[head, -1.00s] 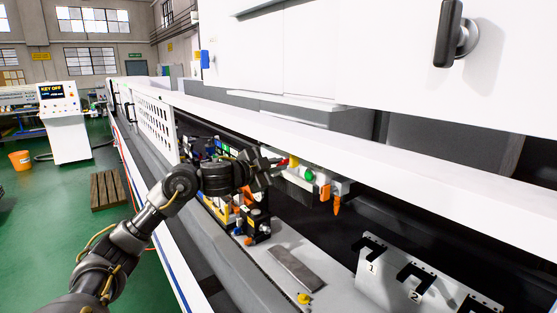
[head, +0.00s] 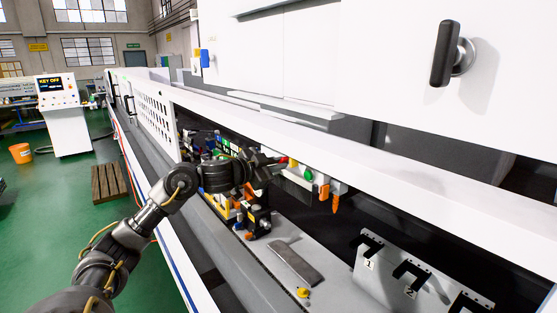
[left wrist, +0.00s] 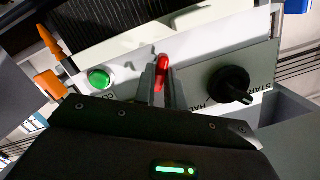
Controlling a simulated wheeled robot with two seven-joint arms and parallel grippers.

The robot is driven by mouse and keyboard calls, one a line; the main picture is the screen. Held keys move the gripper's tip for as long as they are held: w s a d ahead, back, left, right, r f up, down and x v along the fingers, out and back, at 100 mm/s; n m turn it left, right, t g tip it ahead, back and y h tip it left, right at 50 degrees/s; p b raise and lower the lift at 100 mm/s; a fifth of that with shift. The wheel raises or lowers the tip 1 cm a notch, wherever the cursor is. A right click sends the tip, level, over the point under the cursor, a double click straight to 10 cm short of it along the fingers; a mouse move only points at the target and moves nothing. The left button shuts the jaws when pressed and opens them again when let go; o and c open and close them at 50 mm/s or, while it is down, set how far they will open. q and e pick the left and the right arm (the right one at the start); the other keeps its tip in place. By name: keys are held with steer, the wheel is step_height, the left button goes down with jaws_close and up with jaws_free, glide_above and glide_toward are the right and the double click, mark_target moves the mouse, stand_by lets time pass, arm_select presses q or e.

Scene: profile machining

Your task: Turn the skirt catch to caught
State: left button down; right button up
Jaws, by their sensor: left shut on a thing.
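A small red lever (left wrist: 162,62), apparently the skirt catch, sits on a white panel under the machine's skirt. Its red tip also shows in the head view (head: 283,160). My left gripper (left wrist: 156,84) is shut on it, with a finger on each side and the red end standing out beyond them. The lower part of the lever is hidden by the fingers. In the head view my left gripper (head: 270,167) reaches the panel from the left. My right gripper is in neither view.
A green button (left wrist: 98,79) is beside the lever, and a black rotary knob (left wrist: 231,84) is on its other side. Orange parts (head: 336,203) hang near the panel. A grey bar (head: 295,262) lies on the bed below. A numbered rack (head: 405,272) stands at right.

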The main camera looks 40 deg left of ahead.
arm_select(q)
steer(key=shift+n+h, duration=0.3)
steer(key=shift+n, duration=0.7)
steer(key=n, duration=0.3)
steer(key=shift+f+n+g+h, duration=0.1)
steer(key=shift+n+g+h, duration=0.3)
steer(key=c, duration=1.3)
jaws_free()
steer(key=shift+a, duration=0.1)
